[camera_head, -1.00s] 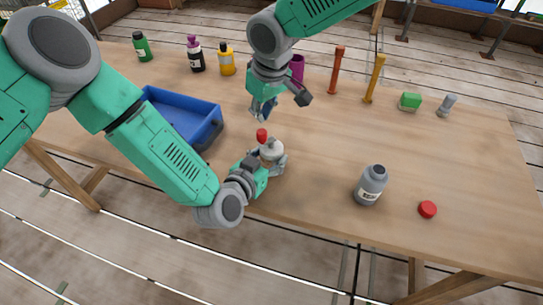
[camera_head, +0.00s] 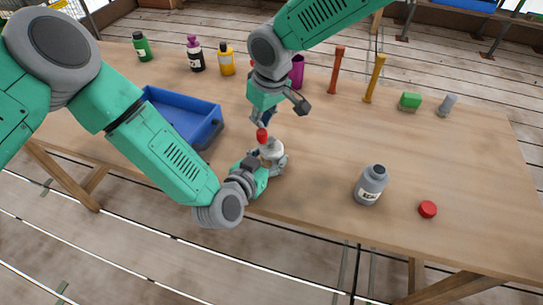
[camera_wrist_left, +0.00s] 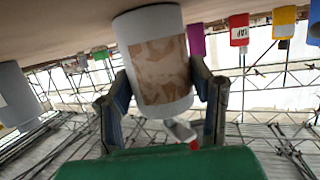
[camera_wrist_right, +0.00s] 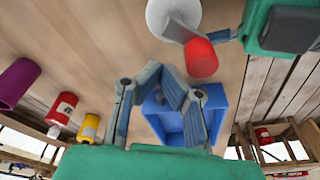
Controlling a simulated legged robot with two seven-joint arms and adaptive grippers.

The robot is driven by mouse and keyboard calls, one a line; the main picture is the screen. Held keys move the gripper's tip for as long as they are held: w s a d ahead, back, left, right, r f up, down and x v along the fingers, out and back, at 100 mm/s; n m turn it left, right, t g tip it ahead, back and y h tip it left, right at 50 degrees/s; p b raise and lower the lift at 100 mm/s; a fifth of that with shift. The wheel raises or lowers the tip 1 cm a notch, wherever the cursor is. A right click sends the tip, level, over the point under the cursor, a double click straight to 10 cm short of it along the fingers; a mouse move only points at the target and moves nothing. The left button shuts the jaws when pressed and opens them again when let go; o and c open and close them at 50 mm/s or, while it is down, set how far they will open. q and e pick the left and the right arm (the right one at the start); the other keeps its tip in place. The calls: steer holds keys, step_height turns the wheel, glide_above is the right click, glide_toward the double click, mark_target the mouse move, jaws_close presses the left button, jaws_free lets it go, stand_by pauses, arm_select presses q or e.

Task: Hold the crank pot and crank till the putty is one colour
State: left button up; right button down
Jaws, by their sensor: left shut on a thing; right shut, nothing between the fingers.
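The crank pot (camera_head: 272,152) is a small white pot with a red crank knob (camera_head: 262,135), near the table's front edge. My left gripper (camera_head: 274,162) is shut around its body. The left wrist view shows the white wall (camera_wrist_left: 150,22) between both fingers, with a window of marbled tan putty (camera_wrist_left: 161,70). My right gripper (camera_head: 262,121) is shut and empty just above the knob. In the right wrist view the red knob (camera_wrist_right: 201,59) sits on a grey crank arm over the white lid (camera_wrist_right: 160,12), apart from the shut fingertips (camera_wrist_right: 167,72).
A blue tray (camera_head: 216,118) lies left of the pot. A grey bottle (camera_head: 370,186) and a red cap (camera_head: 428,209) are to the right. Green (camera_head: 141,46), purple (camera_head: 195,55) and yellow (camera_head: 226,60) bottles stand at the back. The table's right middle is clear.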

steer(key=shift+s, duration=0.1)
steer(key=shift+s, duration=0.5)
steer(key=shift+s+a, duration=0.25)
steer(key=shift+s, duration=0.4)
stand_by(0.5)
steer(key=shift+w, duration=0.2)
step_height(320, 180, up, 7)
steer(key=shift+w, duration=0.15)
stand_by(1.0)
steer(key=shift+a, duration=0.1)
stand_by(0.3)
arm_select(q)
steer(key=o, duration=1.4)
steer(key=shift+c, duration=0.2)
